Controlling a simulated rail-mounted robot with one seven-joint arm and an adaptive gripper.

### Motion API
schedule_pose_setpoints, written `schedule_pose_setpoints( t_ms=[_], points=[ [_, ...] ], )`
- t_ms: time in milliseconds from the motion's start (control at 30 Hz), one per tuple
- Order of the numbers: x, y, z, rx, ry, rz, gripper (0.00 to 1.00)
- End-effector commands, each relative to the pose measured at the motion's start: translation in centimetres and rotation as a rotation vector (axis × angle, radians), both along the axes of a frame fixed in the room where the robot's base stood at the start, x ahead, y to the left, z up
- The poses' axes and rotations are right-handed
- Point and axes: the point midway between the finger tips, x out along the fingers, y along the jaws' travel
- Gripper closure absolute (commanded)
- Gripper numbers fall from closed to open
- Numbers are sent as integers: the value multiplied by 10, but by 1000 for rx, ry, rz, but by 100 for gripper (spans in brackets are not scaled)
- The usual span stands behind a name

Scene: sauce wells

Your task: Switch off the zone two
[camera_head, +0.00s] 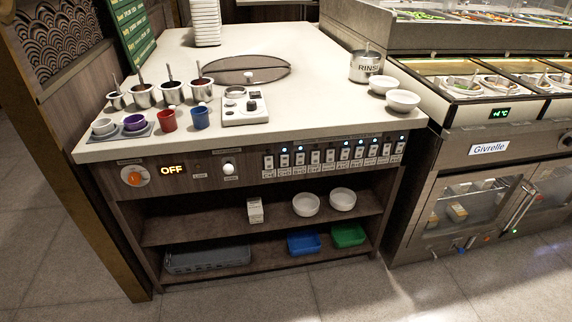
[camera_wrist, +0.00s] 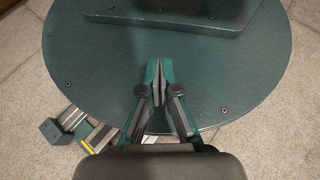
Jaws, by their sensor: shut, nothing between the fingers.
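A row of small white rocker switches (camera_head: 330,156) runs along the counter's front panel. Blue lights glow above several of them, including two toward the left and a group at the right; others look unlit. The labels under the switches are too small to read, so I cannot tell which one is zone two. My gripper (camera_wrist: 160,74) shows only in the wrist view. It is shut and empty, with its fingertips together over my own teal base. It is away from the panel and touches no switch.
An orange knob (camera_head: 135,176) beside a lit OFF display (camera_head: 172,169) and a white knob (camera_head: 229,168) sit left of the switches. Shelves with bowls (camera_head: 306,204) lie below. A Givrelle fridge (camera_head: 470,185) stands right. The floor (camera_head: 330,290) in front is clear.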

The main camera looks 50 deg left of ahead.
Motion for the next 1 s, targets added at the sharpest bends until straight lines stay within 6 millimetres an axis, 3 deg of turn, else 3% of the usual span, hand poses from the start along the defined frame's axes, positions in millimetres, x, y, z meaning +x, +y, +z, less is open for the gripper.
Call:
schedule_pose_setpoints(
  t_ms=[267, 567, 767, 1000],
  points=[
    [50, 48, 8, 62, -162, 188, 100],
    [110, 135, 7, 294, -434, 436, 100],
    [148, 221, 16, 532, -643, 649, 100],
    [181, 353, 57, 881, -932, 965, 100]
  ],
)
